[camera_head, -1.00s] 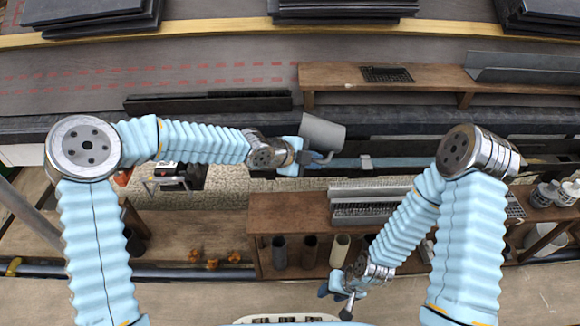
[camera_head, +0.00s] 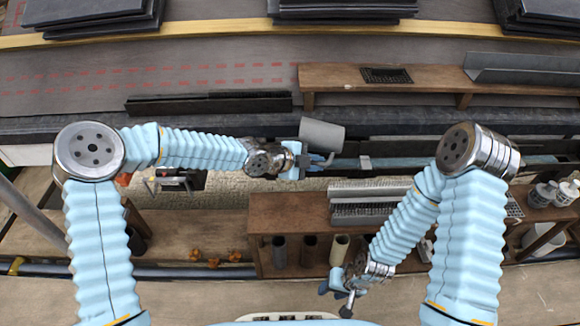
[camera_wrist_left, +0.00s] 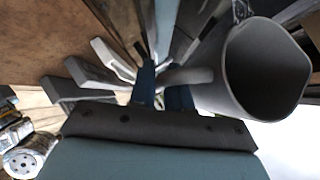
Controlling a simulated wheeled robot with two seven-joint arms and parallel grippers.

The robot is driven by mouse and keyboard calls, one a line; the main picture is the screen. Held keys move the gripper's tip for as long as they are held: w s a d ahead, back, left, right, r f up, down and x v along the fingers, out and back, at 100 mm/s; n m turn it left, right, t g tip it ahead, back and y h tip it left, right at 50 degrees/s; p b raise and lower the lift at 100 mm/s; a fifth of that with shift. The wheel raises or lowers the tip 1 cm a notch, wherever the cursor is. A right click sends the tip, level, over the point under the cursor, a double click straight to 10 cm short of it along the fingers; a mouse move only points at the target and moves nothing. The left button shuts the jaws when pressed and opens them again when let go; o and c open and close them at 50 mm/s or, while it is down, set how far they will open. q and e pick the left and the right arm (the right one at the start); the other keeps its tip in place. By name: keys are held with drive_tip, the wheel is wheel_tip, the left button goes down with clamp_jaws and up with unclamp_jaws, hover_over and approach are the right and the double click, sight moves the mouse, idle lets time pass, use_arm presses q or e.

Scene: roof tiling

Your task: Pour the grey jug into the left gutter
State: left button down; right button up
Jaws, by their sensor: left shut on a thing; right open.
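The grey jug (camera_head: 321,134) is held by its handle in my left gripper (camera_head: 318,160), at the gutter near the picture's middle. In the left wrist view the jug (camera_wrist_left: 262,70) shows its open mouth toward the camera, and the blue fingertips of my left gripper (camera_wrist_left: 163,88) close on its handle. I see no liquid in it. The left gutter (camera_head: 395,162) is a blue-grey channel running to the right, just below and right of the jug. My right gripper (camera_head: 338,296) is open and empty low in the picture, before the wooden bench.
A wooden bench (camera_head: 275,210) carries a grey ribbed tray (camera_head: 372,207) and has several pipe pieces below its front edge. A wooden shelf (camera_head: 430,82) lies on the roof behind. White bottles (camera_head: 546,193) stand at the right.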

idle(0.3)
use_arm(q)
drive_tip(key=shift+r+h+p, duration=0.15)
drive_tip(key=shift+h+p, duration=0.35)
drive_tip(key=shift+p, duration=0.3)
drive_tip(key=shift+s+d+r+n+h+p, duration=0.1)
drive_tip(key=shift+d+n+h+p, duration=0.1)
drive_tip(key=shift+n+h+p, duration=0.15)
